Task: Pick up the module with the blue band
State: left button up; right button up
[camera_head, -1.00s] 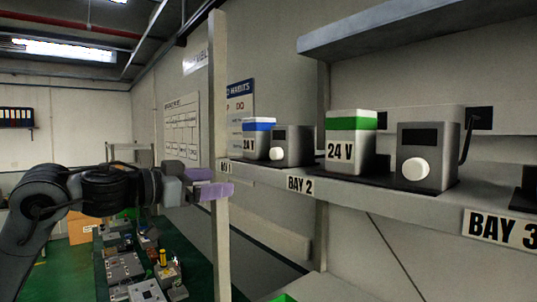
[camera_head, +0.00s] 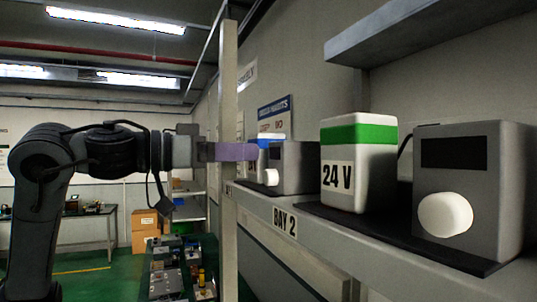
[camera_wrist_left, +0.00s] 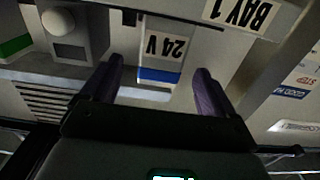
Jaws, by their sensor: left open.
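The module with the blue band (camera_head: 271,139) stands on the shelf in the head view, mostly hidden behind my left gripper and a grey device. In the left wrist view the white module (camera_wrist_left: 163,52) appears upside down, with "24 V" on its face and its blue band. My left gripper (camera_head: 253,152) has purple fingers and is open. In the wrist view its fingertips (camera_wrist_left: 158,72) lie to either side of the module's blue-banded end, with gaps on both sides; I cannot tell how far forward they reach. My right gripper is not in view.
A grey device with a white knob (camera_head: 296,167) stands right beside the blue-banded module. A green-banded 24 V module (camera_head: 358,165) and another grey device (camera_head: 464,185) stand nearer on the shelf (camera_head: 262,205). A pale upright post (camera_head: 229,110) stands at the shelf's left end.

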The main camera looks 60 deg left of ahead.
aim_at(266, 153)
pick_arm(q)
jog(key=shift+w, duration=0.55)
jog(key=w+p, duration=0.2)
jog(key=w, duration=0.2)
jog(key=shift+w+d, duration=0.1)
jog(key=shift+w, duration=0.15)
jog(key=shift+w+f, duration=0.1)
jog(key=shift+w, duration=0.3)
jog(key=c, duration=1.1)
jog(key=shift+c, duration=0.5)
